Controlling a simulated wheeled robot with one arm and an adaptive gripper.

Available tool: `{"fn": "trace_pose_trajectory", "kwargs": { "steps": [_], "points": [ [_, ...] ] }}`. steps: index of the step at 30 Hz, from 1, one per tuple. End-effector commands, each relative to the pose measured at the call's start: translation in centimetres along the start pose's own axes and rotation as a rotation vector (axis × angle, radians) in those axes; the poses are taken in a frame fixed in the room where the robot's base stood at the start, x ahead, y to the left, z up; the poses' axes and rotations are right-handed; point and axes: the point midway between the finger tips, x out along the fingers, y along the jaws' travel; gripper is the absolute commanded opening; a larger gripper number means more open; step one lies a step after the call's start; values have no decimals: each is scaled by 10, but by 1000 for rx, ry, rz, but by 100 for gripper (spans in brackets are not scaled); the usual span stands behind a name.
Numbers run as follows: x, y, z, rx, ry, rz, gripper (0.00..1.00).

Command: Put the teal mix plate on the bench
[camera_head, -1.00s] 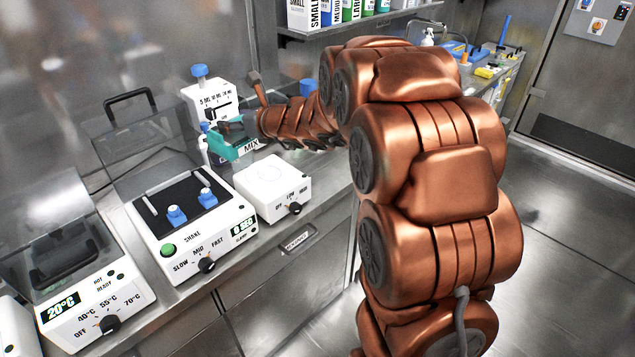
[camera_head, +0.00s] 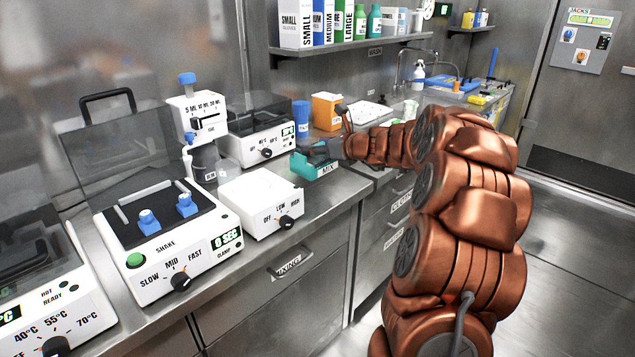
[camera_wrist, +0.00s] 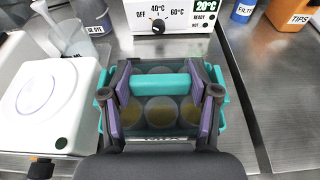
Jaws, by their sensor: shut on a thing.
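The teal mix plate (camera_head: 316,166) is at my gripper, over the steel bench (camera_head: 345,189), to the right of the white stirrer. It has a teal handle bar and round wells, and "MIX" on its front. My gripper (camera_head: 322,150) is around it. In the wrist view, the two purple-padded fingers of my gripper (camera_wrist: 161,100) are shut on the teal handle of the mix plate (camera_wrist: 160,84). I cannot tell whether its underside touches the bench. The plate looks level.
The white stirrer (camera_head: 262,202) stands left of the plate. A heater (camera_head: 262,133) stands behind it. A blue filter tub (camera_head: 301,117) and an orange tips box (camera_head: 326,110) are at the back. The shaker (camera_head: 162,235) is further left. Bare bench lies in front of the plate.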

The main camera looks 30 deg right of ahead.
Motion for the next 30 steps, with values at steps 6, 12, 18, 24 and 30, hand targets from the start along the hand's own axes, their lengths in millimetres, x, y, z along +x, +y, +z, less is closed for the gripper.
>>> {"fn": "trace_pose_trajectory", "kwargs": {
  "steps": [6, 12, 18, 24, 30],
  "points": [
    [9, 0, -30, 2, -1, 0, 23],
    [14, 0, -47, 2, 0, 0, 23],
    [20, 0, -67, 1, 0, 0, 23],
    [21, 0, -67, -1, -1, -1, 23],
    [22, 1, -70, -1, -2, 0, 23]
  ]
}}
